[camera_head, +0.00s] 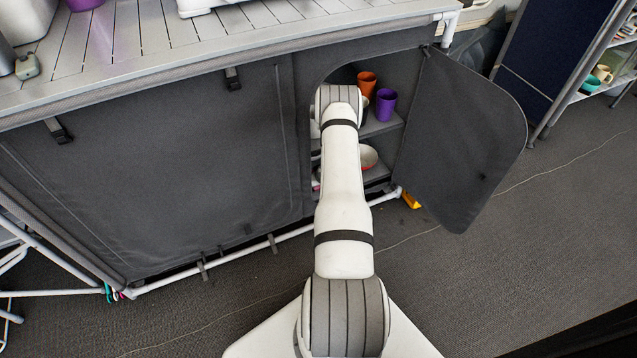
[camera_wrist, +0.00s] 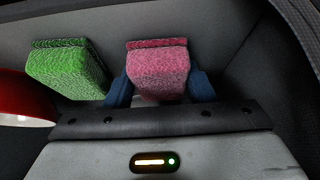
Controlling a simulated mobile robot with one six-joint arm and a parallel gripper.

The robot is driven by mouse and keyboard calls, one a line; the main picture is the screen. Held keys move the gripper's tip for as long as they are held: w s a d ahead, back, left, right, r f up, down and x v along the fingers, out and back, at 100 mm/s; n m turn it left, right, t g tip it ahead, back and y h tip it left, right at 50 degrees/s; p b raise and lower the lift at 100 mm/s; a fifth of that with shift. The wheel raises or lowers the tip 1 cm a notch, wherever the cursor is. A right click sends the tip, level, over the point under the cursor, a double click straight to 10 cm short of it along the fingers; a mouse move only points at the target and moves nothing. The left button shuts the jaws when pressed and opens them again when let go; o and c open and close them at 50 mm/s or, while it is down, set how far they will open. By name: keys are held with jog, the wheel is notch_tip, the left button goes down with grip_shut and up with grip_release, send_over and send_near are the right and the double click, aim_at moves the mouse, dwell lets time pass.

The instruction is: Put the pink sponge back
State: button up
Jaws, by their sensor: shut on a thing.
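The pink sponge (camera_wrist: 158,68) shows in the wrist view between the two blue fingers of my gripper (camera_wrist: 160,90), which is shut on it. A green sponge (camera_wrist: 68,70) is just left of it, apart from the pink one and close to the left finger. In the head view my arm reaches through the open door of the dark fabric cabinet (camera_head: 160,150). My gripper and both sponges are hidden there behind my arm. I cannot tell whether the pink sponge touches the surface under it.
A red bowl (camera_wrist: 25,98) is at the left in the wrist view. An orange cup (camera_head: 367,82) and a purple cup (camera_head: 386,104) stand on the upper shelf (camera_head: 382,128). A bowl (camera_head: 368,157) sits lower. The open door flap (camera_head: 470,135) hangs to the right.

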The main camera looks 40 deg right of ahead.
jog(key=shift+f, duration=0.25)
jog(key=o, duration=0.9)
jog(key=shift+o, duration=0.2)
jog(key=shift+r, duration=0.15)
jog(key=shift+r+p, duration=0.3)
jog(key=shift+r, duration=0.05)
jog(key=p+v, duration=0.3)
jog(key=v, duration=0.8)
jog(key=shift+s+p, duration=0.25)
jog(key=shift+p, duration=0.15)
jog(key=shift+r, duration=0.1)
